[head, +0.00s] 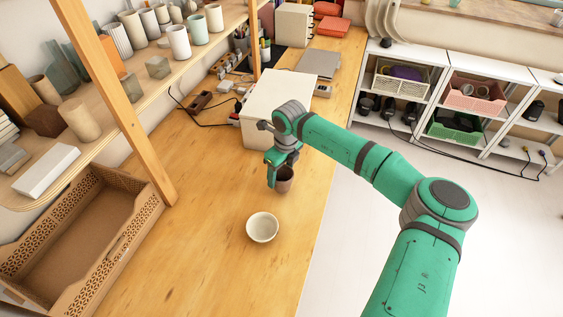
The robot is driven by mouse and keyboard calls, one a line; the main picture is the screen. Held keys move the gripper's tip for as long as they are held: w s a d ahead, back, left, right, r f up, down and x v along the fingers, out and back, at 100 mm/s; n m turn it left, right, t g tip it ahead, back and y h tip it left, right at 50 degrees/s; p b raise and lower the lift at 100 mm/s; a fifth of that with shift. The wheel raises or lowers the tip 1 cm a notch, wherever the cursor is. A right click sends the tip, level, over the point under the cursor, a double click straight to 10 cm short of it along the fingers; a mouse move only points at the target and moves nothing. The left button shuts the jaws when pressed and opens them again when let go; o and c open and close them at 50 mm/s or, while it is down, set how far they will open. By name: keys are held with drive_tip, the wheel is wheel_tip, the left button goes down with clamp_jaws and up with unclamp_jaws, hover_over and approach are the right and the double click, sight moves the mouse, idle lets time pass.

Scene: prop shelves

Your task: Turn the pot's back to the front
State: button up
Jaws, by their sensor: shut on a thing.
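A small brown pot (285,180) is in my gripper (278,176) in the head view, over the wooden table near its right edge. The gripper is shut on the pot, with a green finger at the pot's left side. The pot looks upright, and its dark opening faces up. I cannot tell whether it touches the table. Its far side is hidden, and no front or back mark can be made out. A cream bowl-like pot (262,227) stands on the table, nearer and a little to the left, apart from the gripper.
A white box (270,105) stands close behind my gripper. A cardboard tray (85,240) lies at the left beside a wooden post (115,100). A shelf of cups (178,42) runs along the upper left. The table (205,225) is bare around the cream pot.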

drive_tip(key=shift+w+a+f+m, duration=0.1)
drive_tip(key=shift+w+m, duration=0.2)
drive_tip(key=shift+w, duration=0.1)
drive_tip(key=shift+m, duration=0.4)
drive_tip(key=shift+s+m, duration=0.25)
drive_tip(key=shift+m, duration=0.25)
drive_tip(key=shift+s+d+m, duration=0.15)
drive_tip(key=shift+d+m, duration=0.2)
drive_tip(key=shift+m, duration=0.75)
drive_tip(key=m, duration=0.4)
drive_tip(key=shift+a+t+h, duration=0.1)
drive_tip(key=shift+t+h, duration=0.2)
drive_tip(key=shift+h, duration=0.1)
drive_tip(key=m, duration=0.4)
drive_tip(key=shift+m+h, duration=0.3)
drive_tip(key=shift+m, duration=0.1)
drive_tip(key=m, duration=0.3)
drive_tip(key=shift+d+m, duration=0.25)
drive_tip(key=shift+m, duration=0.05)
drive_tip(key=m, duration=0.5)
drive_tip(key=shift+d+g+h, duration=0.1)
drive_tip(key=shift+g+h, duration=0.3)
drive_tip(key=m, duration=0.8)
drive_tip(key=shift+s+g, duration=0.2)
drive_tip(key=shift+g, duration=0.2)
drive_tip(key=m, duration=0.4)
drive_tip(key=shift+s+m+g, duration=0.1)
drive_tip(key=shift+m+g, duration=0.2)
drive_tip(key=shift+m, duration=0.1)
drive_tip(key=shift+f, duration=0.75)
